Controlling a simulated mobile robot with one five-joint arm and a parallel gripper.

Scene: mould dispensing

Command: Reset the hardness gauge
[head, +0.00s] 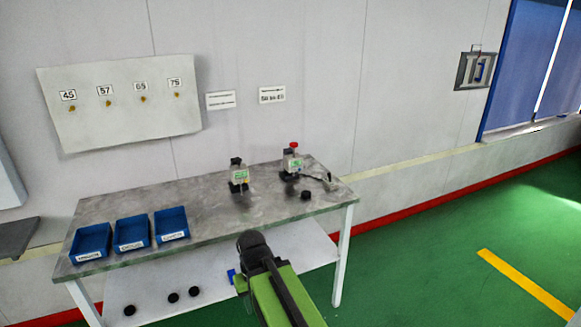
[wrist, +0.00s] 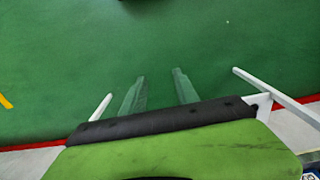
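Two small bench devices stand at the back of the grey table (head: 205,205). The left device (head: 239,176) has a black top and a pale front with a green patch. The right device (head: 292,163) has a red knob on top and a small green patch. I cannot tell which one is the hardness gauge; their readings are too small to read. My gripper (wrist: 160,76) shows in the wrist view with its two fingers apart and nothing between them, over the green floor. In the head view my arm is in front of the table, away from both devices.
Three labelled blue bins (head: 131,233) stand at the table's left. A black puck (head: 306,195) lies near the right device, beside a small lever-like item (head: 329,181). Several black pucks (head: 173,297) lie on the lower shelf. The floor (head: 430,265) to the right is clear.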

